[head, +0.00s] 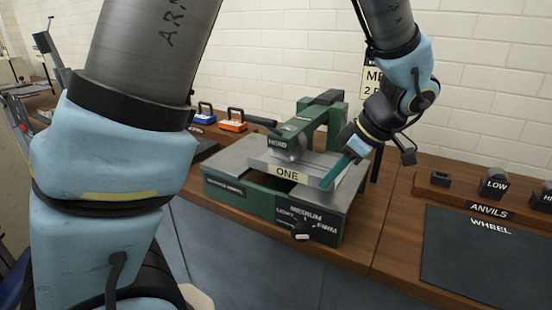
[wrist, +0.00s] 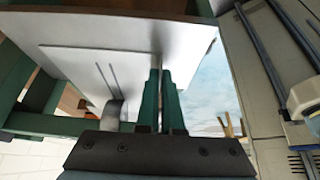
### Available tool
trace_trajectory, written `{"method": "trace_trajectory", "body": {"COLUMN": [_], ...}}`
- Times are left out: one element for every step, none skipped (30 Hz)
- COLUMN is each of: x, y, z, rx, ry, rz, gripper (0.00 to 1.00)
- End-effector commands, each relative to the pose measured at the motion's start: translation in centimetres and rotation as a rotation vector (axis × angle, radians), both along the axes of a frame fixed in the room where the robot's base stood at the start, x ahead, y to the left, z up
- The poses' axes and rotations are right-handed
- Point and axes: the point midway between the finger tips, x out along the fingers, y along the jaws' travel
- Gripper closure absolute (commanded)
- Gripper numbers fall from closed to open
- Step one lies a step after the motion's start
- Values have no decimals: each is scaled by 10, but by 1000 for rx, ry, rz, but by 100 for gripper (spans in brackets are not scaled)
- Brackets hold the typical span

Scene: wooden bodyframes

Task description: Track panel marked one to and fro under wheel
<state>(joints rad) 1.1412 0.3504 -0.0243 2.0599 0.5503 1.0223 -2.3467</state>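The pale metal panel marked ONE (head: 288,173) lies flat in the green wheeling machine (head: 225,187), under the upper wheel (head: 288,152). The upper wheel sits below the HEAD label and overlaps the panel's back part. My gripper (head: 333,174) comes down from the upper right, with its teal fingers at the panel's right edge. In the wrist view, the fingers (wrist: 160,98) are nearly together with a thin grey edge of the panel (wrist: 85,65) between them. A round wheel (wrist: 113,112) shows beside them. The contact under the wheel is hidden.
Right of the machine lie a dark WHEEL mat (head: 480,262) and a row of anvils (head: 493,184), one marked LOW. Orange (head: 233,124) and blue (head: 206,112) handled tools stand behind left. A dial marked MEDIUM and FIRM (head: 302,230) is on the machine's front.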

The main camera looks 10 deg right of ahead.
Motion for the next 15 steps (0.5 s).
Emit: {"method": "trace_trajectory", "body": {"x": [0, 0, 0, 0, 0, 1, 1, 2, 4, 5, 6, 7, 8, 9, 11], "y": [0, 0, 0, 0, 0, 1, 1, 2, 4, 5, 6, 7, 8, 9, 11], "z": [0, 0, 0, 0, 0, 0, 0, -1, -1, -1, -1, -1, -1, -1, 0], "rx": [-1, -1, -1, -1, -1, -1, 0, 0, -1, -1, -1, -1, -1, -1, -1], "ry": [1, 1, 1, 1, 1, 1, 0, 0, -1, -1, -1, -1, -1, -1, -1], "rz": [0, 0, 0, 0, 0, 0, 1, 1, 2, 2, 2, 2, 2, 2, 2], "gripper": [100, 100, 100, 100, 100, 100, 100, 100, 100, 100, 100, 100, 100, 100, 100]}}
